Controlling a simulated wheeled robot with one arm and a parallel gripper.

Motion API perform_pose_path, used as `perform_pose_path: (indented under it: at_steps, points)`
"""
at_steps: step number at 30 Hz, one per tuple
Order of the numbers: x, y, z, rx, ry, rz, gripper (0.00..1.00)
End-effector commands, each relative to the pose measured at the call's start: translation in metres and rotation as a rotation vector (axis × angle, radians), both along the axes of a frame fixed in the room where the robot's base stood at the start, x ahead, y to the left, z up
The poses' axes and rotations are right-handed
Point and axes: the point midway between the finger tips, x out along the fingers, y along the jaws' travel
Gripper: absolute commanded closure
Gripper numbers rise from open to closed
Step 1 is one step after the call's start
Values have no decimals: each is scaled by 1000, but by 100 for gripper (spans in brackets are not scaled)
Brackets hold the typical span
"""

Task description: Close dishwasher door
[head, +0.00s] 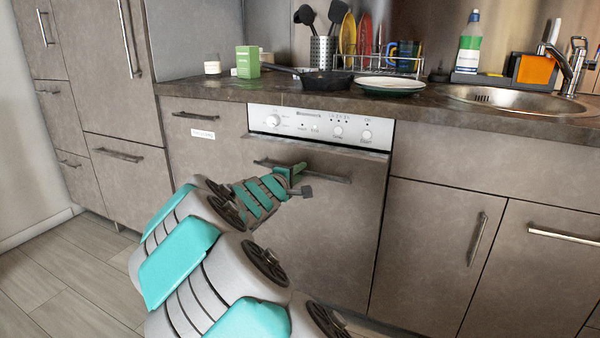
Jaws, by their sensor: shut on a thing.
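The dishwasher has a white control panel (320,126) with several knobs under the countertop. Its grey-brown door (335,230) stands upright and looks flush or nearly flush with the neighbouring fronts. I cannot tell whether a small gap remains under the panel. A dark horizontal bar handle (325,175) runs across the upper part of the door. My gripper (296,177) is at the left half of this handle, shut on it. The fingers are small in view, and my arm hides the lower left of the door.
A countertop (430,98) above holds a pan (327,83), a plate (390,85), a dish rack and a green box (247,62). A sink (515,98) is at right. Closed cabinets flank the dishwasher. Floor shows at lower left (60,280).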

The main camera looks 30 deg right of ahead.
Motion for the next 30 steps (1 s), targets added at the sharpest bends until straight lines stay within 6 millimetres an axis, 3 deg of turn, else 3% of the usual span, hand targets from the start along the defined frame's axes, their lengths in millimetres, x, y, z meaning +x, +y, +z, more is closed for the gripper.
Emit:
perform_pose_path:
  at_steps: [8,21,30]
  points:
    - [1,-1,-1,4,3,-1,100]
    - [32,-48,8,90,61,-1,100]
    - [32,-50,9,89,61,-2,100]
